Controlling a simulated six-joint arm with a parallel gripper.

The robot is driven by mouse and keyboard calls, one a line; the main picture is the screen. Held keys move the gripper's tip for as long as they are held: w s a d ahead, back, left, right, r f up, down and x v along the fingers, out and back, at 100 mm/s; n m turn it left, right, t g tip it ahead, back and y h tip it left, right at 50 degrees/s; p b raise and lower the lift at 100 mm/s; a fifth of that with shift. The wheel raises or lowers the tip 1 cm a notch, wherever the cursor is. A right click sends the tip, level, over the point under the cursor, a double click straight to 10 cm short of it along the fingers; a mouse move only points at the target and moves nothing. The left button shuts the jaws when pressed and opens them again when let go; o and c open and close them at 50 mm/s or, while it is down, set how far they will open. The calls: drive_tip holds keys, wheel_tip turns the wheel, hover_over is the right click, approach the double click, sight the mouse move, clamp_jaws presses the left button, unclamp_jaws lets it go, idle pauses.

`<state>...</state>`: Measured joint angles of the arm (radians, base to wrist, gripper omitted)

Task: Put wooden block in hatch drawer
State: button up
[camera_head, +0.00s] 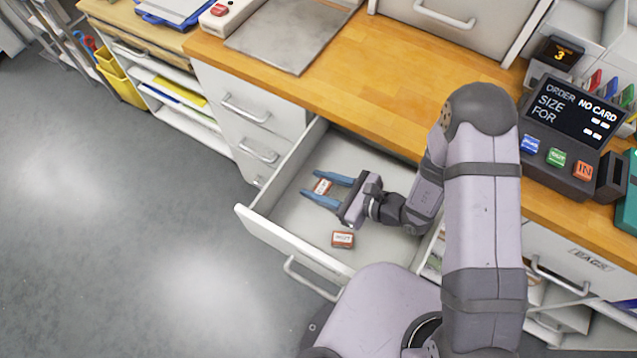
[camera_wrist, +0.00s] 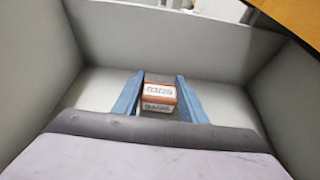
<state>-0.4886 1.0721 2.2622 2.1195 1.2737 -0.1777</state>
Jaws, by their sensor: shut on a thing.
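A small red-brown block with white printed labels (camera_head: 322,186) sits between the blue fingers of my gripper (camera_head: 321,188), inside the open drawer (camera_head: 292,160). It also shows between the fingers in the wrist view (camera_wrist: 158,97), with lettering on two of its faces. My gripper is shut on this block. Whether the block touches the drawer floor I cannot tell. A second, similar labelled block (camera_head: 342,239) lies on the drawer floor, nearer the drawer's front, apart from my gripper. The drawer's walls (camera_wrist: 100,38) surround the fingers in the wrist view.
The wooden counter (camera_head: 350,75) lies above the drawer, with a grey mat (camera_head: 290,35) on it. An order terminal (camera_head: 570,125) with coloured buttons stands at the right. Closed drawers (camera_head: 245,110) are to the left. The drawer floor around the blocks is bare.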

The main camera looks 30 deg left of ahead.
drive_tip(key=o, duration=1)
drive_tip(key=shift+r, duration=0.1)
drive_tip(key=shift+r+p, duration=0.45)
drive_tip(key=shift+p, duration=0.1)
drive_tip(key=shift+d+r+p, duration=0.15)
drive_tip(key=shift+r+p, duration=0.15)
drive_tip(key=p+v, duration=0.3)
drive_tip(key=v, duration=0.8)
drive_tip(key=shift+d, duration=0.35)
drive_tip(key=shift+f, duration=0.1)
